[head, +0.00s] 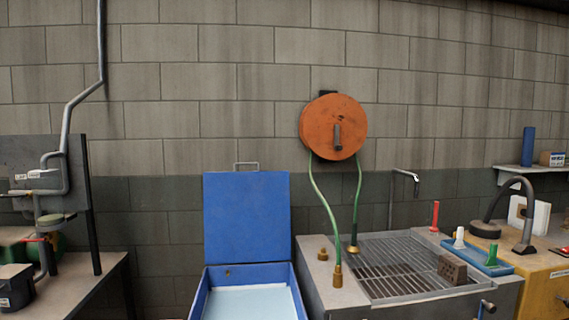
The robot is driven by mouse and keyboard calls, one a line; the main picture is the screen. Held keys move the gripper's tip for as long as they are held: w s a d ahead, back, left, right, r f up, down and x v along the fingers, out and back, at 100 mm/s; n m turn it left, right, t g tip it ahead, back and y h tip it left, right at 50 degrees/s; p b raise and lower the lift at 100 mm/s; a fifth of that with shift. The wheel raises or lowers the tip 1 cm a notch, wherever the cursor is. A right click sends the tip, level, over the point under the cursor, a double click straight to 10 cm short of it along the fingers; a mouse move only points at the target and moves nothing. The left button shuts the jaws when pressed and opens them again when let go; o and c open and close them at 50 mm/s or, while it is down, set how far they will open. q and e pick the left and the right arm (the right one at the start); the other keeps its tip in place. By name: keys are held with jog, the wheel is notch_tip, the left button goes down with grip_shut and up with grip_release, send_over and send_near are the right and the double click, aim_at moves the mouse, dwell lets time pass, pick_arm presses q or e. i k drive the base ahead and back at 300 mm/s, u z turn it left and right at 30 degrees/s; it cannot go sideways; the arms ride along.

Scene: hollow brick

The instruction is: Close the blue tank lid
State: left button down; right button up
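The blue tank (200,297) stands at the bottom centre of the head view, with a pale blue inside showing. Its blue lid (247,217) stands open and upright at the back of the tank, against the wall side. A metal handle (246,166) sits on the lid's top edge. A small latch part shows on the inner back wall of the tank. Neither of my grippers is in view.
Right of the tank is a grey bench with a metal grate (395,262), green hoses (324,205) and a hollow brick (452,270). An orange reel (333,127) hangs above. A table with machinery (45,210) stands left, with a floor gap between.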

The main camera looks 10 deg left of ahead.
aim_at(247, 215)
jog(key=u, duration=0.05)
jog(key=i, duration=0.85)
jog(key=u, duration=0.4)
